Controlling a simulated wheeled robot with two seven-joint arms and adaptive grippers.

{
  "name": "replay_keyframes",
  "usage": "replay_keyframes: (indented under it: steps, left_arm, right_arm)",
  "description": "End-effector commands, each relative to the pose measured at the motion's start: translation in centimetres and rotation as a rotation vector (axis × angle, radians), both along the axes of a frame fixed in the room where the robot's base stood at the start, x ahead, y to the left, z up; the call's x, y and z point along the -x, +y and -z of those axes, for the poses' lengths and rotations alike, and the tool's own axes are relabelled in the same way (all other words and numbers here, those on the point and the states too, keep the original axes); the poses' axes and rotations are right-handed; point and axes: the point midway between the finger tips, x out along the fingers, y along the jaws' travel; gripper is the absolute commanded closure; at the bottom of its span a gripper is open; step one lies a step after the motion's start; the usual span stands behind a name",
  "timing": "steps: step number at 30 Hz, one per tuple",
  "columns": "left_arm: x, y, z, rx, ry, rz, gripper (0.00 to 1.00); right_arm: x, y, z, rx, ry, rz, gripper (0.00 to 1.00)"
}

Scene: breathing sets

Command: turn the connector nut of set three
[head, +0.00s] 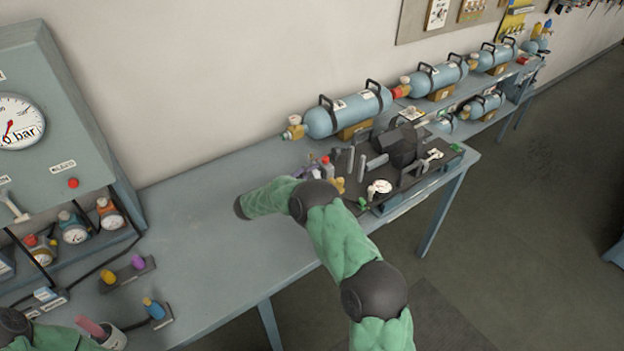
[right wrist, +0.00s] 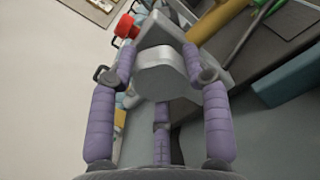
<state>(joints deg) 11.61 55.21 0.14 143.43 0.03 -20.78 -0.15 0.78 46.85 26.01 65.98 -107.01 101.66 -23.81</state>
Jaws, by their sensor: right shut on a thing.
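In the right wrist view the purple fingers of my right gripper (right wrist: 163,75) are shut on a grey metal part (right wrist: 160,72) with a rounded front face. Its shape fits a connector nut, but I cannot tell which set it belongs to. In the head view my right gripper (head: 312,170) is at the left end of the dark equipment tray (head: 345,190), partly hidden by its own arm. A red knob (right wrist: 127,27) shows just behind the left finger.
Blue cylinders (head: 350,112) with black handles lie along the wall on wooden blocks. A grey panel with a round gauge (head: 18,122) stands at the left. A cup (head: 112,338) and small coloured parts (head: 128,270) are at the front left. The mid-left bench (head: 195,215) is clear.

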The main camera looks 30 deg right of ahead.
Motion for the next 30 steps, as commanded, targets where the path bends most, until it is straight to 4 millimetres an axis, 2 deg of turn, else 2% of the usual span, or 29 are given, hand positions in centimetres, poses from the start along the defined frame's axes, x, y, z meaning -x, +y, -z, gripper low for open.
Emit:
replay_keyframes:
  steps: [6,15,30]
  left_arm:
    - [0.0,0.0,2.2,0.000,0.000,0.000,1.00]
    - [0.0,0.0,4.3,0.000,0.000,0.000,1.00]
    - [0.0,0.0,5.2,0.000,0.000,0.000,1.00]
  right_arm:
    - [0.0,-0.1,0.0,-0.007,-0.163,0.001,0.84]
    - [0.0,-0.1,-0.1,-0.020,-0.355,0.001,0.84]
    - [0.0,-0.1,-0.4,-0.027,-0.464,0.002,0.84]
